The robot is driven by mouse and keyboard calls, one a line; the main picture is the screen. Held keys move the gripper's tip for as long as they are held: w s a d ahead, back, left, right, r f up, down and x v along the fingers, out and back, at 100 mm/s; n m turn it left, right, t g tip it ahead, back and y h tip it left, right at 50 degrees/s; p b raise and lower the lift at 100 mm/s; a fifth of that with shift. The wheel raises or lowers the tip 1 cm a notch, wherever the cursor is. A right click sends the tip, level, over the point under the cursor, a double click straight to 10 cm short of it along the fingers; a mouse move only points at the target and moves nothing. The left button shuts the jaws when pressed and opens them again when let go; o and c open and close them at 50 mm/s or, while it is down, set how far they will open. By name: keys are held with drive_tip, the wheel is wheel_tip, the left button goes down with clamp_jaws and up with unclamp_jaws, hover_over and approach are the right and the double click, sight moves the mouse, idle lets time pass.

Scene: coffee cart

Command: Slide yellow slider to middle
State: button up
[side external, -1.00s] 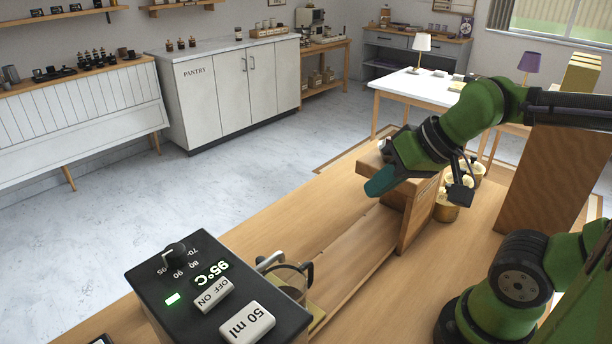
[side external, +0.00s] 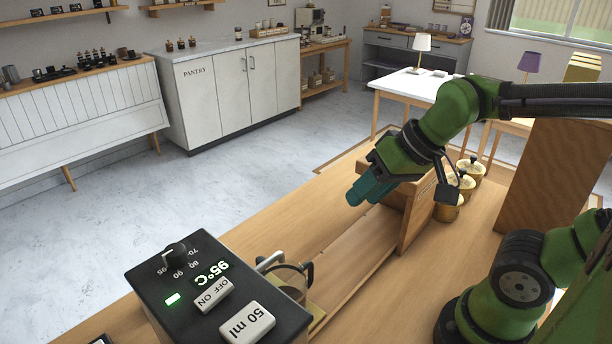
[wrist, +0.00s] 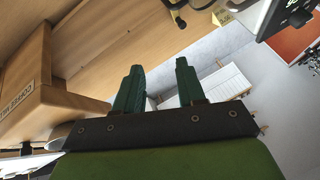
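My gripper (side external: 362,192) hangs in front of the wooden stand, above the wooden counter. In the wrist view its two green fingers (wrist: 159,64) are apart with nothing between them. I cannot clearly make out a yellow slider. A small yellow piece (side external: 317,316) shows beside the dark control box, partly hidden by it. A yellow piece also shows at the top of the wrist view (wrist: 223,17), well beyond my fingertips. Whether either is the slider, I cannot tell.
The wooden stand (side external: 416,215) is next to my gripper, with gold canisters (side external: 468,168) behind. The counter between stand and pot is clear.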

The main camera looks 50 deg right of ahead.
drive_tip(key=shift+o, duration=0.5)
drive_tip(key=w+a+f+n+g, duration=0.1)
drive_tip(key=w+a+n+g, duration=0.1)
drive_tip(key=w, duration=0.5)
drive_tip(key=shift+a+g, duration=0.4)
drive_tip(key=shift+a, duration=0.5)
drive_tip(key=n+g+h, duration=0.2)
drive_tip(key=n+g, duration=0.1)
drive_tip(key=n, duration=0.2)
hover_over(260, 259)
wheel_tip(260, 259, down, 3)
wheel_tip(260, 259, down, 17)
drive_tip(key=shift+r, duration=0.1)
clamp_jaws()
